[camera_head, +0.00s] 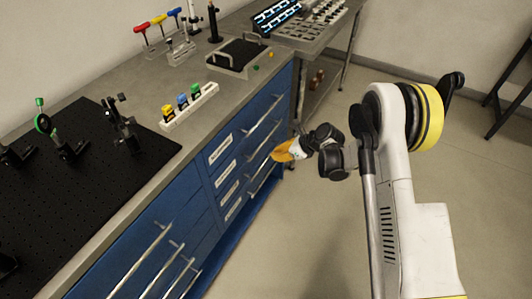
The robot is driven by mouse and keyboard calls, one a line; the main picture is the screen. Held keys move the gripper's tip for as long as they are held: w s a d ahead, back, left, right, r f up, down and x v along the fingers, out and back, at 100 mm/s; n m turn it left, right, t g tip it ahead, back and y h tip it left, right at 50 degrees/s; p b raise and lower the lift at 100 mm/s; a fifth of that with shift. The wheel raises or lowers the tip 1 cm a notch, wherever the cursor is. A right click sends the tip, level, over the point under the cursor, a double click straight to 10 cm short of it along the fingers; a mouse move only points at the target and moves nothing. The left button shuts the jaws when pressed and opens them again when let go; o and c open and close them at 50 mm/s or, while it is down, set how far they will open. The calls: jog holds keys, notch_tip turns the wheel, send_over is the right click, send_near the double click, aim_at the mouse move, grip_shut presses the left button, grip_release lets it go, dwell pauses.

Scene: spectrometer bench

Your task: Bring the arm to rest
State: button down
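My arm rises on the right side of the head view and bends over toward the bench. Its end, my gripper (285,152), hangs in front of the blue drawer fronts, apart from the bench top. An orange-yellow part shows at its tip. The gripper is small and seen at an angle, so I cannot tell whether its fingers are open or shut, or whether the orange-yellow part is held.
The grey bench (130,83) has blue drawers with metal handles. On it are a black breadboard (85,190) with optic mounts, a white rack (190,107) of coloured blocks, and a black-topped tray (240,55). A metal side table (322,45) stands behind. Open floor (290,250) lies right of the bench.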

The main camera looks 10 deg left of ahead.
jog(key=p+v, duration=0.1)
jog(key=v, duration=0.3)
jog(key=shift+d+r, duration=0.1)
jog(key=shift+r, duration=0.05)
jog(key=s+d+r+n+t+h, duration=0.1)
jog(key=s+d+r+n, duration=0.25)
jog(key=r, duration=0.45)
jog(key=s+d+r+n+h, duration=0.2)
jog(key=d+r+n, duration=0.15)
jog(key=r, duration=0.45)
jog(key=s+d+r+n+t+h, duration=0.1)
jog(key=s+d+r+n, duration=0.2)
jog(key=d+r, duration=0.35)
jog(key=s+d+r+n+h, duration=0.1)
jog(key=s+d+r+n, duration=0.1)
jog(key=s, duration=0.5)
jog(key=s+d+r+n+t+h, duration=0.1)
jog(key=s+d+r+n+h, duration=0.1)
jog(key=s+d+n, duration=0.3)
jog(key=s+d+r+n+t+h, duration=0.1)
jog(key=s+n, duration=0.4)
jog(key=s, duration=0.5)
jog(key=d+r, duration=0.1)
jog(key=d, duration=0.1)
jog(key=shift+s+d+r, duration=0.25)
jog(key=shift+d+r, duration=0.15)
